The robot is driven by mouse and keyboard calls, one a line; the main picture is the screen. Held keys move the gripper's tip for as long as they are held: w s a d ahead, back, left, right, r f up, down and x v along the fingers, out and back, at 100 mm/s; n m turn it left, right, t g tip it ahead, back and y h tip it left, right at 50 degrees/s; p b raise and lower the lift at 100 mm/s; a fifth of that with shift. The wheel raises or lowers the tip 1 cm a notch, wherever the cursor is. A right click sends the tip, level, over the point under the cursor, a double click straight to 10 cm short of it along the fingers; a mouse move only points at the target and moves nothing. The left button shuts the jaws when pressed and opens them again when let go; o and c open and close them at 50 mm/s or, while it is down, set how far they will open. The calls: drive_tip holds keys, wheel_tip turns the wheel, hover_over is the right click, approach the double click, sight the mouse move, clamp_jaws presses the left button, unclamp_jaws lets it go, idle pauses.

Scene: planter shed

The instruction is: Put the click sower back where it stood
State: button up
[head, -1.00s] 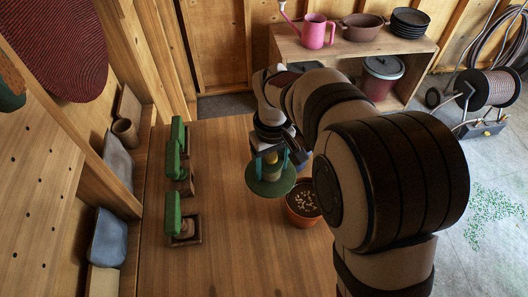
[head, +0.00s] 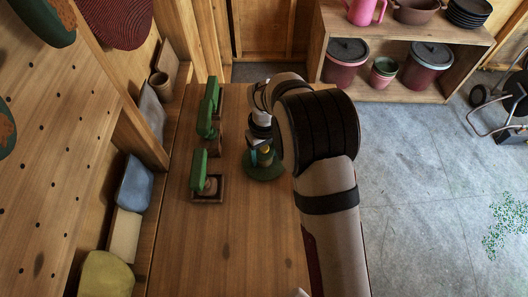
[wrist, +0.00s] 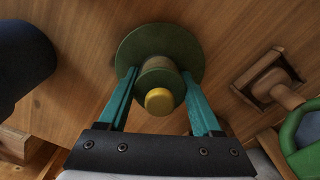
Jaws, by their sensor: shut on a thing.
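My gripper (wrist: 160,88) is shut on a round thing with a wide green disc, a narrower green body and a yellow knob, which I take to be the click sower (wrist: 185,50). The teal fingers press on both sides of its body. In the head view the click sower (head: 264,172) hangs at or just above the bench, right of the green-handled tools; I cannot tell if it touches the wood. A wooden square base with a peg (wrist: 265,80) is right of it in the wrist view; this base also shows in the head view (head: 207,198).
Green-handled tools (head: 198,172) stand in a row along the bench's (head: 215,250) left part. The near bench is clear. A blue sack (head: 135,185) and a wall shelf edge lie left. My arm hides the bench's right part. A shelf with lidded bins (head: 345,65) stands behind.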

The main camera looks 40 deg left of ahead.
drive_tip(key=shift+f, duration=0.15)
drive_tip(key=o, duration=1.4)
